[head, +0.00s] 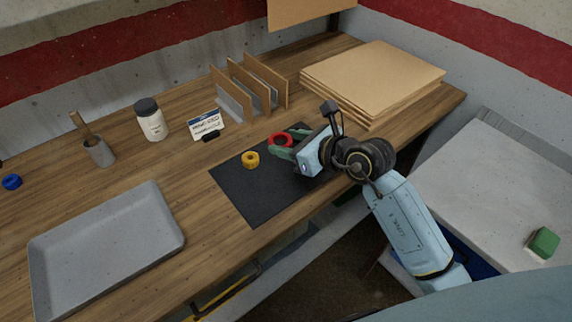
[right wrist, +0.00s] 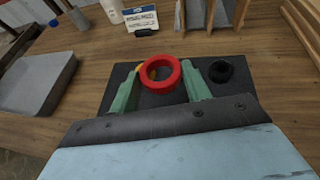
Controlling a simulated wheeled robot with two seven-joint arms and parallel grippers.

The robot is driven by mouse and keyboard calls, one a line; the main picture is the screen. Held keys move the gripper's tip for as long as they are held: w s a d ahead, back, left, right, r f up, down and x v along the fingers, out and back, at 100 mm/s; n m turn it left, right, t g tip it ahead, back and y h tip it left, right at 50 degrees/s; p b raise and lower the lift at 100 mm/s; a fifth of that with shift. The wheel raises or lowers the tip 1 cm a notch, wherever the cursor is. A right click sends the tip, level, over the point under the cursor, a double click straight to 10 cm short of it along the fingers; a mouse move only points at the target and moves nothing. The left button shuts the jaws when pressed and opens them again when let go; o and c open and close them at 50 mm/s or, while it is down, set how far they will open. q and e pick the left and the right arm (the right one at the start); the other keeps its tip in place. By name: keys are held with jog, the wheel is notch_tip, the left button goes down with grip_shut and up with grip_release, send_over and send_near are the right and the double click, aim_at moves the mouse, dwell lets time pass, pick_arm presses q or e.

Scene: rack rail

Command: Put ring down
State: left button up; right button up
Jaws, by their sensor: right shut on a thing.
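A red ring (head: 281,139) is between the green fingers of my right gripper (head: 284,148), over the black mat (head: 240,192). In the right wrist view my right gripper (right wrist: 161,86) is shut on the red ring (right wrist: 161,87), which faces the camera. I cannot tell how far the ring is above the mat. A yellow ring (head: 250,159) lies on the mat, partly hidden behind the red ring in the right wrist view. A black ring (right wrist: 221,71) lies to the right on the mat. My left gripper is not in view.
A grey tray (head: 105,240) is at the front left of the wooden table. A blue ring (head: 11,182), pen cup (head: 99,152), white jar (head: 151,120), label card (head: 206,124), upright rack (head: 250,85) and stacked boards (head: 372,80) stand around the mat. The front of the mat is clear.

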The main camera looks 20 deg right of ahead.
aim_at(289, 171)
notch_tip(289, 171, down, 3)
jog(key=shift+b, duration=0.3)
jog(key=shift+f, duration=0.6)
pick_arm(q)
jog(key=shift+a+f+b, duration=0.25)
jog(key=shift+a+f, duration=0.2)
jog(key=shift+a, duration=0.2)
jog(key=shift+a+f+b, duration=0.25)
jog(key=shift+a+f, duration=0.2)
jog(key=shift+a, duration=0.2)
pick_arm(e)
jog(key=shift+f, duration=1.45)
jog(key=shift+f, duration=0.15)
jog(key=o, duration=0.9)
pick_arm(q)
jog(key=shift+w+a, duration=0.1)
pick_arm(e)
jog(key=shift+o, duration=0.3)
